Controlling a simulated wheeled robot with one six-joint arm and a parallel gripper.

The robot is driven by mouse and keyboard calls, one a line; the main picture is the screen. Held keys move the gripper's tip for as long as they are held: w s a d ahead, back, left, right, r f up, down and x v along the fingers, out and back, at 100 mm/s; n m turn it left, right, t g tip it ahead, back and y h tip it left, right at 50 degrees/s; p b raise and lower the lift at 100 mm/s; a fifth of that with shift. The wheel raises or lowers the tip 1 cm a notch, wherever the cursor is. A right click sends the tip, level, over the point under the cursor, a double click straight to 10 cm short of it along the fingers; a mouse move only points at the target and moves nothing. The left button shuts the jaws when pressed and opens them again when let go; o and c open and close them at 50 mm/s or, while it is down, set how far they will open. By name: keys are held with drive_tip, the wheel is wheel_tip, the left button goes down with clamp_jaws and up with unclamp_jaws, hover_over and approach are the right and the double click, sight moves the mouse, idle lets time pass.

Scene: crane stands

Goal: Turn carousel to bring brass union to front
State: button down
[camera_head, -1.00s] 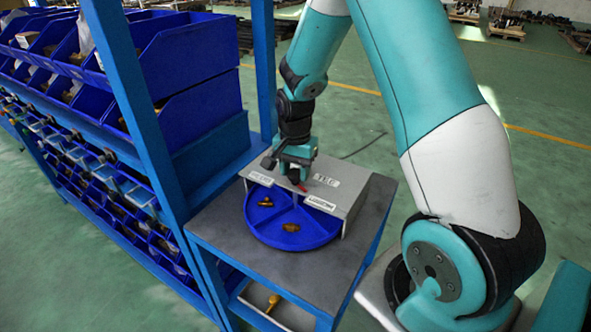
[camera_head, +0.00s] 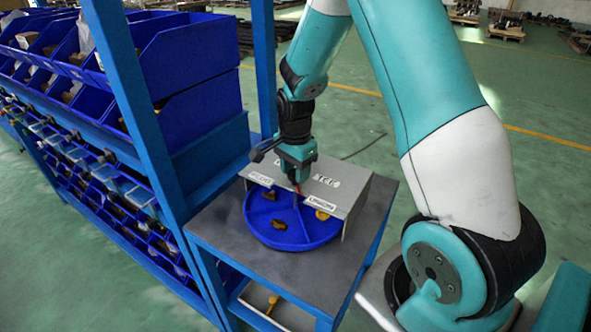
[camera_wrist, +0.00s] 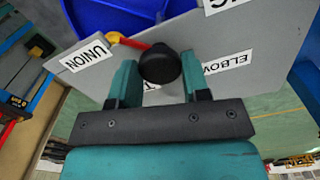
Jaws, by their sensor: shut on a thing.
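The carousel (camera_head: 300,238) is a round blue tray with dividers, partly under a grey sloped cover (camera_head: 340,187) with white labels. A bright yellow, brass-looking fitting (camera_head: 322,215) lies at its right, by the cover's edge. A duller brown-brass fitting (camera_head: 279,224) lies in the front left compartment, and another (camera_head: 270,195) lies at the back left. I cannot tell their types for sure. My gripper (camera_head: 297,184) is above the cover, shut on a black round knob (camera_wrist: 160,65) with a red pointer.
The cover stands on a grey table (camera_head: 225,228) with blue legs. A blue rack of bins (camera_head: 190,120) stands close on the left. A yellow-handled tool (camera_head: 272,302) lies on the lower shelf. Open green floor lies behind.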

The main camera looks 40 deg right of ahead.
drive_tip(key=shift+r, duration=0.1)
idle(0.5)
drive_tip(key=c, duration=0.6)
unclamp_jaws()
wheel_tip(320, 180, up, 17)
drive_tip(key=b, duration=0.2)
drive_tip(key=shift+r+b, duration=0.2)
drive_tip(key=shift+b, duration=0.1)
